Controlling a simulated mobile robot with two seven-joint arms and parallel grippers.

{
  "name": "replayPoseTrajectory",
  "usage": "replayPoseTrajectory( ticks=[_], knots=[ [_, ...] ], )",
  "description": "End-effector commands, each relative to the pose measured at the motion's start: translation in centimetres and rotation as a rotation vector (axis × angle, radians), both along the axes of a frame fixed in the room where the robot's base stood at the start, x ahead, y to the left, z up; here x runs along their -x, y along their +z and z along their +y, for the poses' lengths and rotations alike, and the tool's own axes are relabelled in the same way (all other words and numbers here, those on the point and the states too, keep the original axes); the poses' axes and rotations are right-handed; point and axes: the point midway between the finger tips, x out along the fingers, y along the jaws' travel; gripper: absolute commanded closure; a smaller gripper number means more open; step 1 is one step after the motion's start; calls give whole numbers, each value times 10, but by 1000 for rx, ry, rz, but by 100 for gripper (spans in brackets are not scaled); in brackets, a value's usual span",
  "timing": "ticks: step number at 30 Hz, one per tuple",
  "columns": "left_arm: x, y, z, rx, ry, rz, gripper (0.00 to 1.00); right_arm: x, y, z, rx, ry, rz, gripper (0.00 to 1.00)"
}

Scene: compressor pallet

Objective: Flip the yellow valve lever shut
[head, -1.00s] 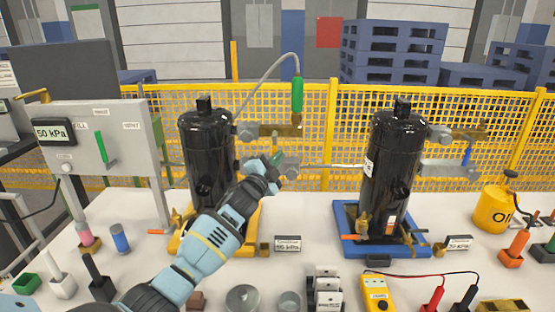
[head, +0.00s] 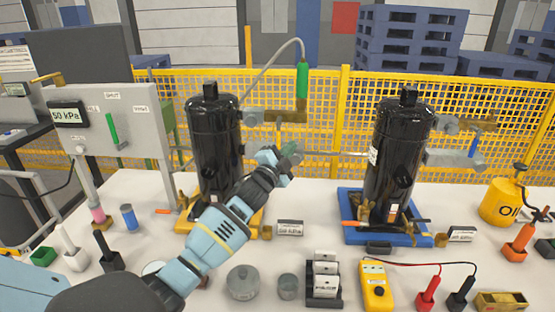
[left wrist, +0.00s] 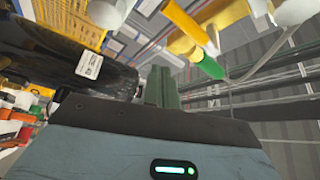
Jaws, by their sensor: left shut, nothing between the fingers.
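My left gripper (head: 283,160) is shut and empty beside the pipework, right of the left black tank (head: 215,150). Its greenish fingers (left wrist: 165,88) are together in the left wrist view. A narrow yellowish piece (head: 279,131) hangs below the brass fitting (head: 290,116), just above the gripper; I cannot tell for sure that it is the valve lever, or whether the gripper touches it. In the left wrist view a yellow bar (left wrist: 186,22) lies above and beyond the fingers, in line with a green connector (left wrist: 208,65). My right gripper is not in view.
The green connector (head: 302,80) and its hose rise above the fitting. A second black tank (head: 397,150) stands at right on a blue base. A grey panel (head: 135,125) reading 50 kPa is at left. Tools and small parts crowd the table front.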

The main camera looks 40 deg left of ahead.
Motion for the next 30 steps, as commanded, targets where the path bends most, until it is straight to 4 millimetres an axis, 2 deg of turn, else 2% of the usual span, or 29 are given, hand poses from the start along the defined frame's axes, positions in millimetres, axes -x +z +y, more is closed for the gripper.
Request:
replayPoseTrajectory(
  ticks=[6, 13, 18, 30],
  knots=[
    [35, -1, -1, 0, -1, 1, 100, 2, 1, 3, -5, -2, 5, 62],
    [61, -1, -1, 0, -1, 1, 100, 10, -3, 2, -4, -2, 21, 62],
    [70, 0, -1, 1, -1, 1, 100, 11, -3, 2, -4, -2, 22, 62],
    [71, 0, -1, 1, -1, 1, 100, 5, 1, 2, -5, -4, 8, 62]
  ],
)
